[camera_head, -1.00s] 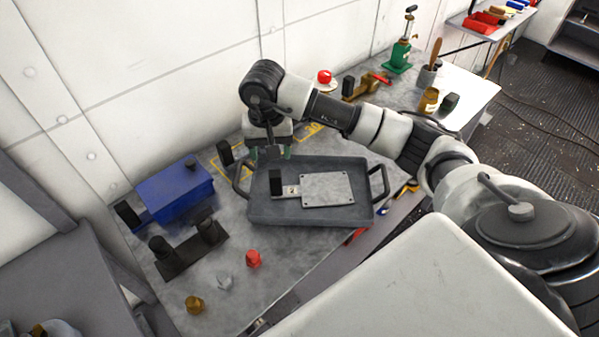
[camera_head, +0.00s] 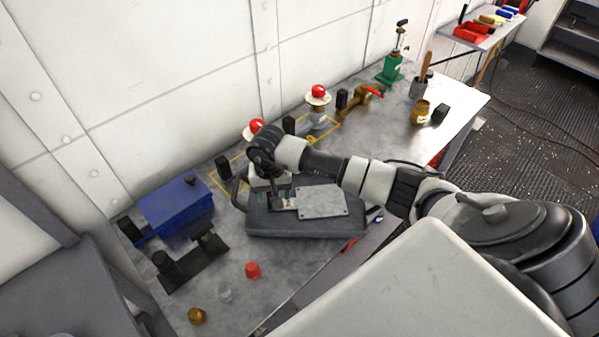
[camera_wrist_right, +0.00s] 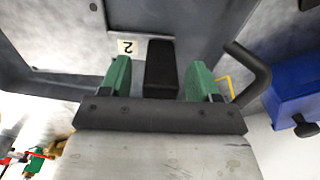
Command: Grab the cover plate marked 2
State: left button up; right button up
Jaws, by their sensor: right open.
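The cover plate marked 2 (camera_head: 322,201) is a flat light grey plate with a black block handle at its left end. It lies on the dark grey tray (camera_head: 300,228). The right wrist view shows its white label "2" (camera_wrist_right: 127,47) beside the black handle (camera_wrist_right: 160,60). My right gripper (camera_wrist_right: 160,75) is open, its green fingers apart on either side of the handle, with gaps visible. In the head view, my right wrist covers the tray's back left part and hides most of the fingers. My left gripper is not in view.
A blue box (camera_head: 176,207) and a black two-post fixture (camera_head: 194,262) stand left of the tray. Red-knobbed valves (camera_head: 318,97) stand behind it near the wall. Small red (camera_head: 252,270) and brass (camera_head: 197,316) pieces lie in front. The tray's handle (camera_wrist_right: 252,72) rises near one finger.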

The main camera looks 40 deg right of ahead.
jog(key=c, duration=1.1)
jog(key=shift+r, duration=0.2)
